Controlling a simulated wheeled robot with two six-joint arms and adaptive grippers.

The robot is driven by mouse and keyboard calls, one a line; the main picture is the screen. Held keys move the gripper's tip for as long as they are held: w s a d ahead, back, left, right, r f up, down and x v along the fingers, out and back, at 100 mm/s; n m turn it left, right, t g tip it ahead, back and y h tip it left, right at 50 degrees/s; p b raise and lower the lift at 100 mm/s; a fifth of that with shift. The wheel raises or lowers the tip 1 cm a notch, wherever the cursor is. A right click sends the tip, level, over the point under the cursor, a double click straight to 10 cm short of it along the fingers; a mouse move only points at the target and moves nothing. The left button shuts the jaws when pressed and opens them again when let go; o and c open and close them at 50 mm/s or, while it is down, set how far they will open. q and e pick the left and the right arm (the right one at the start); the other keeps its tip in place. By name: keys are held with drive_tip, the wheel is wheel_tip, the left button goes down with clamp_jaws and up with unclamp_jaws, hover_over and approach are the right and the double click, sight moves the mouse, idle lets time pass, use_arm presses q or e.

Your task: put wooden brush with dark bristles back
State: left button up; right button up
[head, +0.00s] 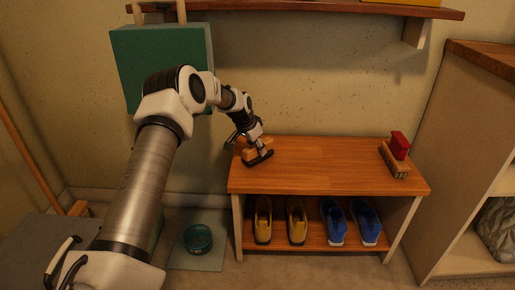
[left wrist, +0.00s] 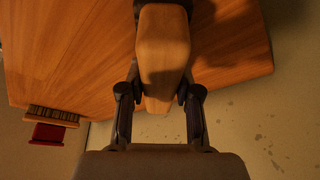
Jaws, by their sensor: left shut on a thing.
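My left gripper (head: 258,144) is over the left end of the wooden bench top (head: 320,160). It is shut on the wooden brush with dark bristles (head: 250,156). The bristles face down, at or just above the bench top; I cannot tell if they touch. In the left wrist view, the left gripper's fingers (left wrist: 160,94) sit on both sides of the brush's pale wooden body (left wrist: 163,45). My right gripper is not in view.
A second brush with lighter bristles (head: 395,169) stands at the bench's right end, with a red object (head: 400,146) at it. Tan shoes (head: 263,220) and blue shoes (head: 334,223) stand on the lower shelf. A wall shelf (head: 300,9) hangs above. The bench's middle is clear.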

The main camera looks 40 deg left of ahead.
use_arm(q)
drive_tip(key=shift+f, duration=0.55)
idle(0.4)
drive_tip(key=o, duration=1.1)
